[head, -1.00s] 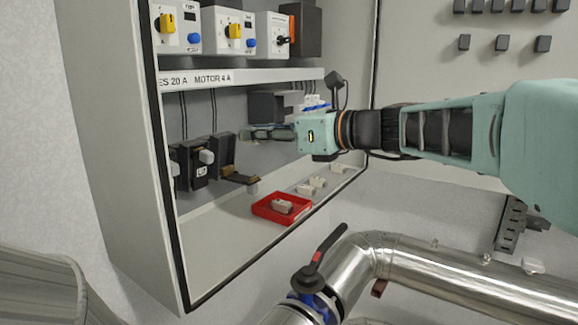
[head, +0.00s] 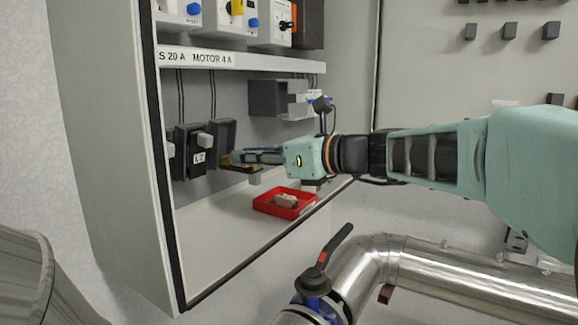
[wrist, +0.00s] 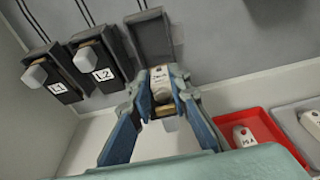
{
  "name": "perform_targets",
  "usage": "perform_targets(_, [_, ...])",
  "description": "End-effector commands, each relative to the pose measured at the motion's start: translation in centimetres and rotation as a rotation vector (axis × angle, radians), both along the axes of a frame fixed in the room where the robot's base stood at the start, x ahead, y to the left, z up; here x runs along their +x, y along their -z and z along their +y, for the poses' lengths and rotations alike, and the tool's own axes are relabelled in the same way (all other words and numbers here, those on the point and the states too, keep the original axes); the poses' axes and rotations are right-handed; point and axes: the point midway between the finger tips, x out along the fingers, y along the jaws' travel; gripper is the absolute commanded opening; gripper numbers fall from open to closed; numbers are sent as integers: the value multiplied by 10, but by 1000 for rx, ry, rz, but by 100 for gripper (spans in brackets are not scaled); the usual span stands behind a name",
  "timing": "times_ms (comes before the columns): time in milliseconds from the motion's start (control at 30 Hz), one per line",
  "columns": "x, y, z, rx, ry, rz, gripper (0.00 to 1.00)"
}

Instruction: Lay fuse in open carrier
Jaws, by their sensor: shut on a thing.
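My gripper (wrist: 158,85) is shut on a pale cylindrical fuse (wrist: 160,78) with dark print, its fingers on either side of it. The open carrier's dark housing (wrist: 150,38) stands behind the fuse in the wrist view. Its brass-coloured part (wrist: 163,109) shows just below the fuse. I cannot tell whether the fuse touches it. In the head view, my gripper (head: 236,157) is at the open carrier (head: 222,134), over its folded-down drawer (head: 244,169). The fuse is hidden there.
Closed carriers L1 (wrist: 45,77) and L2 (wrist: 96,62) stand left of the open one. A red tray (head: 262,206) with a loose fuse (head: 286,201) sits on the cabinet floor. A grey box (head: 262,97) hangs behind my gripper. The cabinet floor at front left is clear.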

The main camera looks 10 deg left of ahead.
Motion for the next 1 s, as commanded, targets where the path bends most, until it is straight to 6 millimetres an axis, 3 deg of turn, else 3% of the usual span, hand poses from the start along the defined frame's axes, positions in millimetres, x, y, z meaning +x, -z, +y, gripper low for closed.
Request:
perform_targets(367, [0, 4, 1, 0, -1, 0, 0])
perform_targets(400, [0, 3, 0, 0, -1, 0, 20])
perform_targets(533, [0, 3, 0, 0, -1, 0, 34])
perform_targets(1000, [0, -1, 0, -1, -1, 1, 34])
